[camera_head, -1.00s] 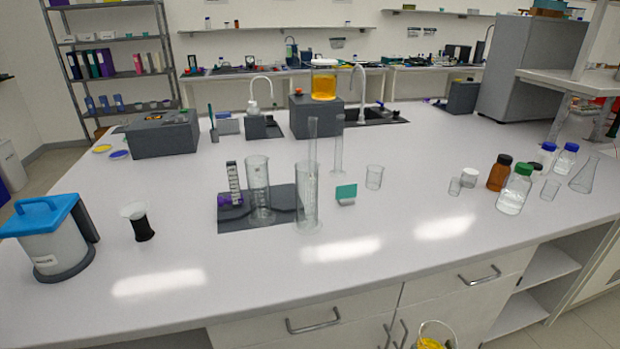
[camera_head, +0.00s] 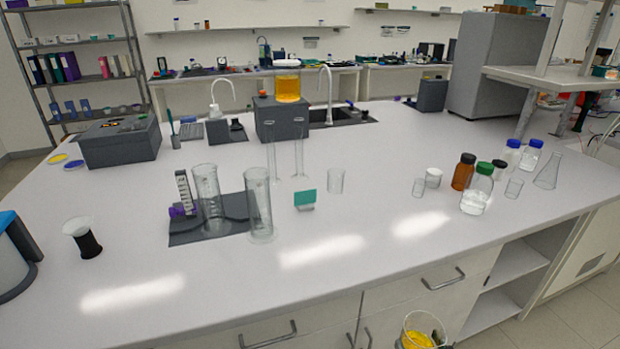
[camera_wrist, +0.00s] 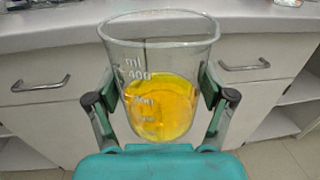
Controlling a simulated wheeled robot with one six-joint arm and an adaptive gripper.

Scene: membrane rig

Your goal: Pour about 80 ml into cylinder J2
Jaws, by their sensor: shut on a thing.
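In the wrist view my gripper (camera_wrist: 160,108) is shut on a clear glass beaker (camera_wrist: 158,56) with white ml marks. The beaker holds yellow liquid (camera_wrist: 160,108) in its lower part, below the 400 mark. I cannot read any J2 label. The cylinders look empty.
A teal card (camera_head: 305,198) and a small beaker (camera_head: 335,181) stand right of the cylinders. A purple-based rack (camera_head: 183,195) stands at their left. Several bottles, one amber (camera_head: 463,171), stand at right. The bench front (camera_head: 330,262) is clear.

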